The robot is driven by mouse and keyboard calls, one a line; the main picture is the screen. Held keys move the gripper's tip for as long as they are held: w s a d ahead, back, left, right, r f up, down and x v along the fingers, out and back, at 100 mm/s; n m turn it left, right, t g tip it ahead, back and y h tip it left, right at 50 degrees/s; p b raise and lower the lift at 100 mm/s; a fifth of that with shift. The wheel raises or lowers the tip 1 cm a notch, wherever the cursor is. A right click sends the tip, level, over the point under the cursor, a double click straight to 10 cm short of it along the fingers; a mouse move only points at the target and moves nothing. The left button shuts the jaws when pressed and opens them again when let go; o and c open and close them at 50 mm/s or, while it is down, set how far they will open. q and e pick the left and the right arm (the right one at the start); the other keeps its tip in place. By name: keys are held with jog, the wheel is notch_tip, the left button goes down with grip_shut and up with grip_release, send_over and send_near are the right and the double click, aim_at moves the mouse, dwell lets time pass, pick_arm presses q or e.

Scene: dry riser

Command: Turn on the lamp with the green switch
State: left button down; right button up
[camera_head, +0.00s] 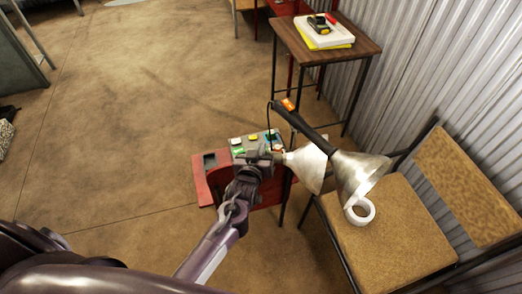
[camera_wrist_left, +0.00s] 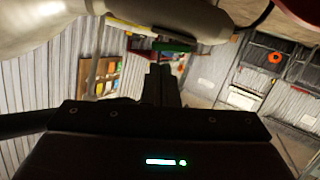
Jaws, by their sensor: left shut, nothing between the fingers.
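A grey box with several coloured switches (camera_head: 255,142) sits on a red stand (camera_head: 206,185) in the head view. The green switch (camera_head: 238,152) is at the box's near left. A green bar (camera_wrist_left: 172,47), possibly that switch, shows just past the fingertips in the left wrist view. My left gripper (camera_head: 264,158) is shut and empty, at the near edge of the box, right of the green switch; I cannot tell whether it touches anything. The lamp's metal shades (camera_head: 357,172) are right of the gripper; I cannot tell whether a lamp is lit. My right gripper is not in view.
A small wooden table (camera_head: 335,52) at the back holds books and a yellow-black item. A corrugated wall runs along the right. Floor at the left is open.

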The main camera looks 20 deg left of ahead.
pick_arm(q)
jog(key=shift+f, duration=0.35)
jog(key=shift+d, duration=0.15)
jog(key=s+d+r+m+p, duration=0.1)
jog(key=s+d+r+p, duration=0.1)
jog(key=s+r, duration=0.3)
jog(key=s+p, duration=0.1)
jog(key=s, duration=0.3)
jog(key=shift+s+d+r+y, duration=0.2)
jog(key=shift+s+r+y, duration=0.1)
jog(key=shift+r, duration=0.1)
dwell(0.6)
